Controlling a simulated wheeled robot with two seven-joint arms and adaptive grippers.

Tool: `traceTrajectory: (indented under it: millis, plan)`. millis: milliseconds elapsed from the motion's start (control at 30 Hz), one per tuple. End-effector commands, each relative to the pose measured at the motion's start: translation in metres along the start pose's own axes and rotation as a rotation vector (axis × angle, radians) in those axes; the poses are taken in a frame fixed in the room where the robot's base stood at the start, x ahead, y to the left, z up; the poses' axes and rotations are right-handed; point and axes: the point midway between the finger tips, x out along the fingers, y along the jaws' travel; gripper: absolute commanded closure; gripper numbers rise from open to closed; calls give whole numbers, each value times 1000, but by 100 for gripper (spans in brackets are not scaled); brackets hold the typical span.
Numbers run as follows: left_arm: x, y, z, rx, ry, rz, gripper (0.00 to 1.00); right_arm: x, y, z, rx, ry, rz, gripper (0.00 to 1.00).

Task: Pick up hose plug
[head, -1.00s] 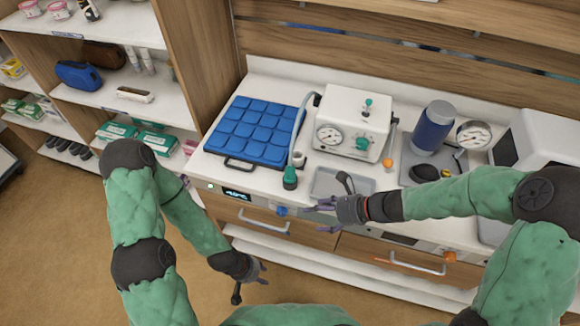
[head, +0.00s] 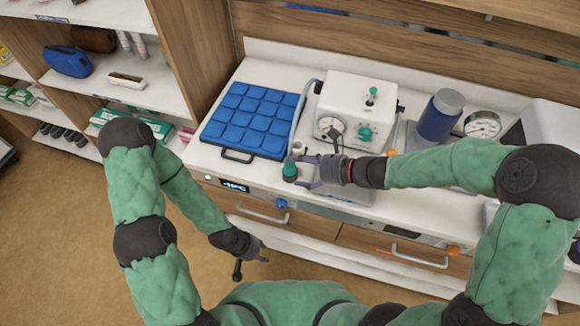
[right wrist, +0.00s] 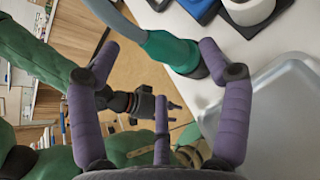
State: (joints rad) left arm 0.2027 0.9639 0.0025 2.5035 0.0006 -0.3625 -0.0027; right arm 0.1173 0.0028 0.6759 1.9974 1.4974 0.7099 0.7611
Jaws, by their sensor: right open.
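The hose plug (head: 290,171) is a dark green piece near the front edge of the white counter, in front of the blue pad. In the right wrist view the green plug (right wrist: 172,52) shows at the top, with a grey-blue hose running from it. My right gripper (head: 302,172) is right beside it in the head view. In the right wrist view the purple fingers are spread, and the plug lies between and beyond the fingertips. Contact cannot be made out. My left gripper (head: 258,258) hangs low in front of the drawers, away from the plug; its jaw opening is unclear.
A blue cell pad (head: 252,120) lies left of the plug. A white machine with a gauge (head: 357,105) stands behind. A grey tray (right wrist: 275,110) lies close by my right gripper.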

Motion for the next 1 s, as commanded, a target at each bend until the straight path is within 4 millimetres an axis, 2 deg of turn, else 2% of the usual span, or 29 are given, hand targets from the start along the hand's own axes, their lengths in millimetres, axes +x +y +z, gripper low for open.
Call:
traceTrajectory:
  millis: [167,300,633,667,867,1000]
  plan:
    - [13,-4,-1,0,0,0,60,26,-3,-8,-2,3,5,22]
    - [17,-6,-1,0,0,0,60,42,-3,-7,-1,1,3,22]
    - [18,-6,-1,0,1,0,60,48,-3,-5,-1,1,1,22]
    - [18,-6,-1,0,1,0,60,48,-3,-5,-1,1,0,27]
    - [18,-6,-1,0,1,0,60,48,-3,-5,-1,1,0,84]
    - [18,-6,-1,0,1,0,60,48,-3,-6,0,2,1,86]
